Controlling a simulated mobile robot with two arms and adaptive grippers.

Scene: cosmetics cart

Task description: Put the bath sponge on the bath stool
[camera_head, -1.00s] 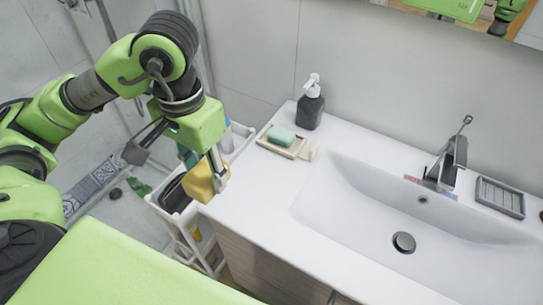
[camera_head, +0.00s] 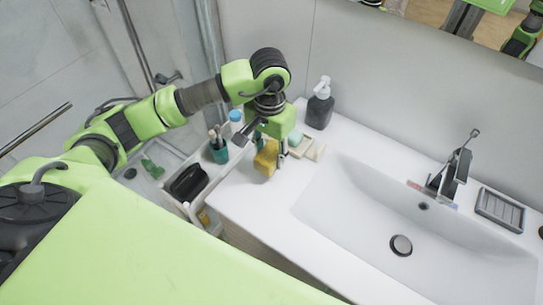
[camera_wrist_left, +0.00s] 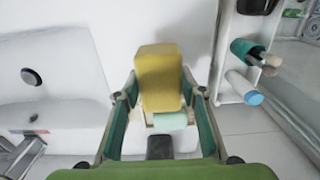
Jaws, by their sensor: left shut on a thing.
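The yellow bath sponge (camera_head: 265,161) is held by my left gripper (camera_head: 263,148) over the left end of the white washbasin counter (camera_head: 238,196). In the left wrist view the sponge (camera_wrist_left: 160,80) sits between the two fingers of the left gripper (camera_wrist_left: 161,90), which are shut on it. The sponge's height above the counter is hard to tell. My right gripper is not in view. No bath stool can be made out in these frames.
A soap dish (camera_head: 307,149) with green soap (camera_head: 295,138) lies behind the sponge, near a dark pump bottle (camera_head: 319,108). A white cart (camera_head: 203,196) with a teal cup (camera_head: 218,150) and black item (camera_head: 188,182) stands left of the counter. The sink (camera_head: 430,236) is to the right.

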